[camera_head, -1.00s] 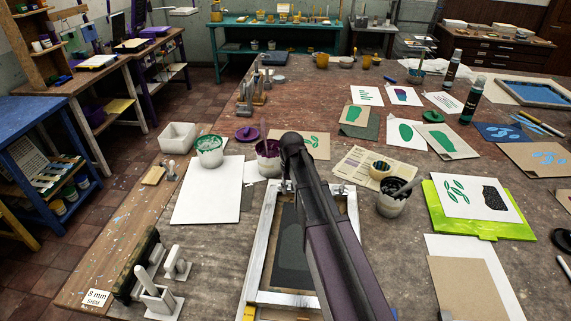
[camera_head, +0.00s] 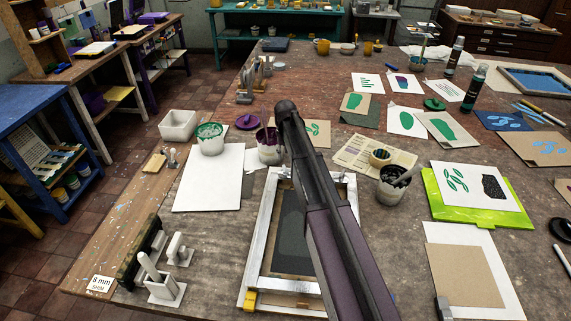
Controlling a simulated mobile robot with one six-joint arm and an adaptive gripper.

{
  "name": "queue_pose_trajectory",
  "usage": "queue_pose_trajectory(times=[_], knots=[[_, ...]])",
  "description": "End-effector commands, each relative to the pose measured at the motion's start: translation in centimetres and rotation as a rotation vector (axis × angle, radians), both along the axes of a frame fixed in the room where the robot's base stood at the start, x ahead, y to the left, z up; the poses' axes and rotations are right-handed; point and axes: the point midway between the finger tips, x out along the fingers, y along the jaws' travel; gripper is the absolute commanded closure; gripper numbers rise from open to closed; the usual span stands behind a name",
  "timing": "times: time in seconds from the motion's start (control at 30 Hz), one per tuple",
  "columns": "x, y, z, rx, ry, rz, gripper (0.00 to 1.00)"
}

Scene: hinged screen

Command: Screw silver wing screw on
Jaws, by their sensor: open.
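The hinged screen (camera_head: 259,240) lies on the table in the middle, a pale frame around dark mesh. My dark arm crosses over it and covers much of its right half. Small metal parts (camera_head: 285,173) sit at the far edge of the frame, left of my arm. They are too small to tell whether one is the silver wing screw. My gripper is hidden behind my arm, so I cannot see its fingers or what is between them.
A purple-ink pot (camera_head: 269,152) stands just beyond the screen's far left corner, near my arm. A dark-ink pot (camera_head: 392,190) stands right of the screen. White paper (camera_head: 208,180) lies left. Grey blocks (camera_head: 160,283) and an "8 mm shim" label (camera_head: 101,284) are at front left.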

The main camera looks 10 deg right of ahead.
Motion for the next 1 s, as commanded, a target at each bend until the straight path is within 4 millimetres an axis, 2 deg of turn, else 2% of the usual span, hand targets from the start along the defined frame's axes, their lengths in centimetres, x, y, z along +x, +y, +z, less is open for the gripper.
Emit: queue_pose_trajectory(times=[0.83, 0.9, 1.0], knots=[[-0.1, -0.1, -7.3, 0.000, 0.000, -0.002, 0.54], [-0.1, -0.1, -6.6, 0.000, 0.000, -0.002, 0.75], [-0.1, -0.1, -6.6, 0.000, 0.000, -0.002, 1.00]])
